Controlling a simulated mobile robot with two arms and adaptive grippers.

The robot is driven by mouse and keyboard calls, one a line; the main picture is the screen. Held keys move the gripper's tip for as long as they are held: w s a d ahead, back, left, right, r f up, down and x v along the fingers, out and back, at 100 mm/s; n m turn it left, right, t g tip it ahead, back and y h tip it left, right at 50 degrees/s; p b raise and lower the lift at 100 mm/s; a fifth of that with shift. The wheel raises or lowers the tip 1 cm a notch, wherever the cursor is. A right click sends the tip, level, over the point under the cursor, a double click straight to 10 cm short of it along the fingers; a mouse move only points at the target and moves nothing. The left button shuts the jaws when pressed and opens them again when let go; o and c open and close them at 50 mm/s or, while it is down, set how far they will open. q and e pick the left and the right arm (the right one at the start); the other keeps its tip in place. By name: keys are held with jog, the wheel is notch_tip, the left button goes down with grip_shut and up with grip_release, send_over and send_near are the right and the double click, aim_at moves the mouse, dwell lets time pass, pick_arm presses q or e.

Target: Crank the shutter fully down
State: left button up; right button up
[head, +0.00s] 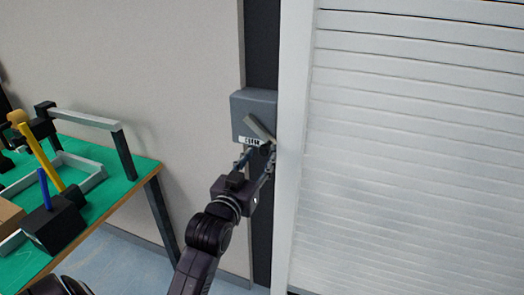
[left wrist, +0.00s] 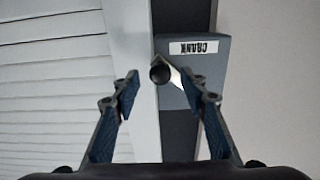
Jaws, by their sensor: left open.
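The white slatted shutter (head: 415,160) fills the right of the head view, its slats reaching down past most of the picture; a thin dark gap shows near its lower left corner. The grey crank box (head: 252,105), labelled CRANK, is mounted left of the shutter frame. Its light grey crank arm (head: 259,129) slants down to the right to a dark knob (left wrist: 159,73). My left gripper (head: 256,158) is at the knob. In the left wrist view, its blue-padded fingers (left wrist: 168,84) are apart, with the knob between them and no clear contact. My right gripper is not in view.
A green-topped workbench (head: 143,170) stands at the left, with a grey handle frame, a yellow stick (head: 42,153), dark blocks and a white tray rim on it. The wall between bench and crank box is bare. Blue floor shows below.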

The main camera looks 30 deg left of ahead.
aim_at(263, 153)
pick_arm(q)
jog(key=shift+x, duration=2.15)
grip_shut()
